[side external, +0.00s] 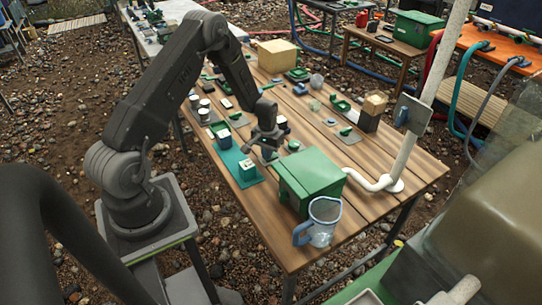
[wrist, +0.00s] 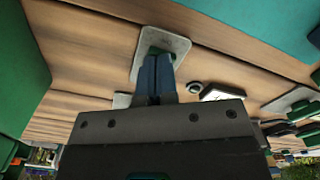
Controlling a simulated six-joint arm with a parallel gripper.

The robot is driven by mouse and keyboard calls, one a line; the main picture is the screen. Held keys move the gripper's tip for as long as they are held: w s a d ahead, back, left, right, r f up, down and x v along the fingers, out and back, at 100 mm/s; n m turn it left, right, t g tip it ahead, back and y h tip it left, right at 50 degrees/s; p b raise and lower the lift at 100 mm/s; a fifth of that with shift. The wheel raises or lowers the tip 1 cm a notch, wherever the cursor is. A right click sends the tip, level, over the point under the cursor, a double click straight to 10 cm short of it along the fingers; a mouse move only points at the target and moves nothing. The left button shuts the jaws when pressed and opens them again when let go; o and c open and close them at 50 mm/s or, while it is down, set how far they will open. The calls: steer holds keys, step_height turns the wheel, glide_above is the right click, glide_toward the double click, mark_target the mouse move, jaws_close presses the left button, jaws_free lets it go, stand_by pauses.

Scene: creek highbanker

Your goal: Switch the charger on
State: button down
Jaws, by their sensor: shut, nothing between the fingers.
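My gripper (side external: 266,152) is over the near half of the wooden table, with its fingers together and empty. In the wrist view the shut blue fingers (wrist: 156,72) point at a pale rounded plate (wrist: 183,45) with a green part on it. The fingertips overlap the green part in the picture; I cannot tell whether they touch it. I cannot tell for sure which thing is the charger. A small white-and-green box (side external: 247,170) stands on a teal mat (side external: 228,157) just left of the gripper.
A large green box (side external: 308,180) stands close on the right, with a clear blue-handled jug (side external: 319,222) beside it. A white pipe (side external: 404,155) rises behind. Several small plates and tins crowd the table's far part. The table's right end is mostly bare.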

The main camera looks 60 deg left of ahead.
steer(key=shift+r, duration=3.45)
steer(key=shift+r, duration=0.15)
steer(key=s+d+r+m+t, duration=0.1)
steer(key=s+d+r, duration=0.1)
steer(key=d+r, duration=0.65)
steer(key=s+d+r+m+t, duration=0.2)
steer(key=s+d+r, duration=0.15)
steer(key=r, duration=0.95)
steer(key=s+d+r+m+t, duration=0.1)
steer(key=s+d+r, duration=0.2)
steer(key=s+d, duration=0.2)
steer(key=s+d+r+m+t, duration=0.1)
steer(key=s+d+r, duration=0.3)
steer(key=s, duration=0.6)
steer(key=shift+s+d+r+m+t, duration=0.2)
steer(key=shift+d+r+m+t, duration=0.1)
steer(key=shift+d+m, duration=0.3)
